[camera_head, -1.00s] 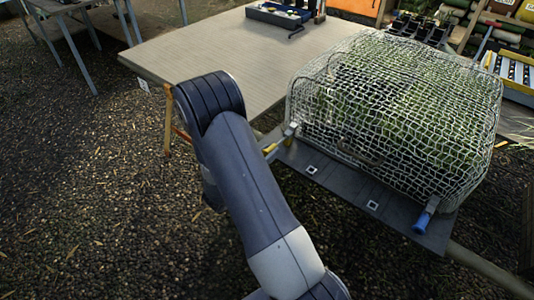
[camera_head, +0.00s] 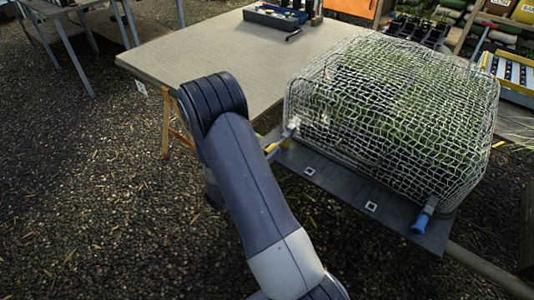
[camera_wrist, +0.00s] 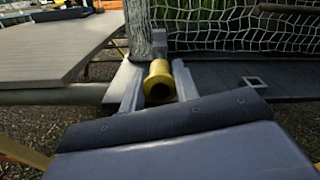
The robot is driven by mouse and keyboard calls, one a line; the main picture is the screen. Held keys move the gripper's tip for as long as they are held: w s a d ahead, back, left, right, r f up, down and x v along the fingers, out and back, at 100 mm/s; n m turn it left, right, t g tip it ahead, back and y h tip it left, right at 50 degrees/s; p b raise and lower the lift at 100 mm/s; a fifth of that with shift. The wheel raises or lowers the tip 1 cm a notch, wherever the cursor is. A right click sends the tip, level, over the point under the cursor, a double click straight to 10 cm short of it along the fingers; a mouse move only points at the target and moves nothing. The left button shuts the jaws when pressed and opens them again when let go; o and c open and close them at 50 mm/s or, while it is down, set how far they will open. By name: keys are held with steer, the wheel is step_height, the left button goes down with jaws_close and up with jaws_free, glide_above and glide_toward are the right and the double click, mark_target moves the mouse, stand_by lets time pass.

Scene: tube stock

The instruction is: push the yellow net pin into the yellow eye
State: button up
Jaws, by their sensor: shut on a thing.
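The yellow net pin (camera_wrist: 158,80) sits between the pale fingers of my gripper (camera_wrist: 153,88), which is shut on it; its round end with a dark hollow faces the wrist camera. In the head view the yellow pin (camera_head: 272,147) shows as a small bit of yellow at the left front corner of the net (camera_head: 390,110), beside my arm. A pale fitting (camera_head: 290,130) lies just beyond it. I cannot make out the yellow eye apart from the pin, nor how deep the pin sits. My arm hides most of the gripper in the head view.
The net covers green plants above a dark board (camera_head: 340,183) with small white square marks. A blue-handled pin (camera_head: 424,217) is at the net's right front corner. A wooden table (camera_head: 200,55) stands left of the net. In the wrist view a grey post (camera_wrist: 139,30) rises behind the pin.

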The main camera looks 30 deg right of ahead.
mark_target(276, 145)
steer(key=shift+x, duration=1.7)
steer(key=o, duration=1.1)
steer(key=shift+c, duration=0.2)
steer(key=shift+o, duration=0.5)
steer(key=o, duration=0.9)
steer(key=shift+a, duration=0.1)
steer(key=shift+b+v, duration=0.3)
steer(key=shift+v, duration=0.8)
